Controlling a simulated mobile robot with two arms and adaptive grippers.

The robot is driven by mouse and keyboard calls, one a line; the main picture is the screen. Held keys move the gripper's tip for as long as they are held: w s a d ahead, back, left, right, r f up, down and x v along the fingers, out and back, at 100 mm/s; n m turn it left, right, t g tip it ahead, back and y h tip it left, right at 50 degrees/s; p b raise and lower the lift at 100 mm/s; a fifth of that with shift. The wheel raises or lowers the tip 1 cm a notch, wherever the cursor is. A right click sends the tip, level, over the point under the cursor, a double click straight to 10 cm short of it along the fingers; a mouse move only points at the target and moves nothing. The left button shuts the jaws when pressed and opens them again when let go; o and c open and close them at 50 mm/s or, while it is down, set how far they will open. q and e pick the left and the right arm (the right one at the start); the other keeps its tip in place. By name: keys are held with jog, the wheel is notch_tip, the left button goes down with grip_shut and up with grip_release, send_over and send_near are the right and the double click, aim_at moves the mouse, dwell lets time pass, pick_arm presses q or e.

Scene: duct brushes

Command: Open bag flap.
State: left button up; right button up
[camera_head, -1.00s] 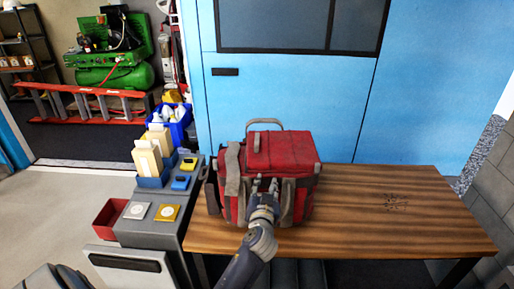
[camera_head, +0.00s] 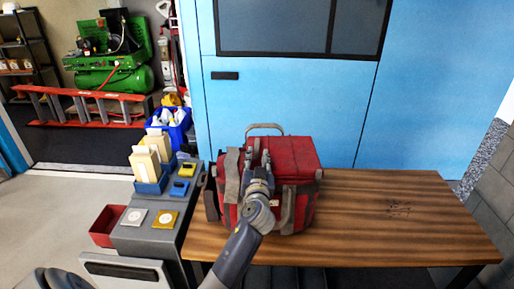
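The red bag (camera_head: 297,157) with grey straps stands on the left part of the wooden table. Its red top flap lies flat over the top and looks closed. A grey loop handle (camera_head: 265,127) stands at the back edge. My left gripper (camera_head: 258,158) is over the front and top of the bag, left of its middle, with its fingers pointing toward the back. The fingers look apart with nothing clearly between them. The gripper and wrist hide part of the flap and bag front; contact cannot be told. My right gripper is not in view.
The wooden table (camera_head: 410,210) is clear to the right of the bag. A blue wall (camera_head: 290,90) stands close behind the table.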

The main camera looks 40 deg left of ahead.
aim_at(257, 152)
pick_arm(q)
jog(key=x, duration=0.6)
grip_shut()
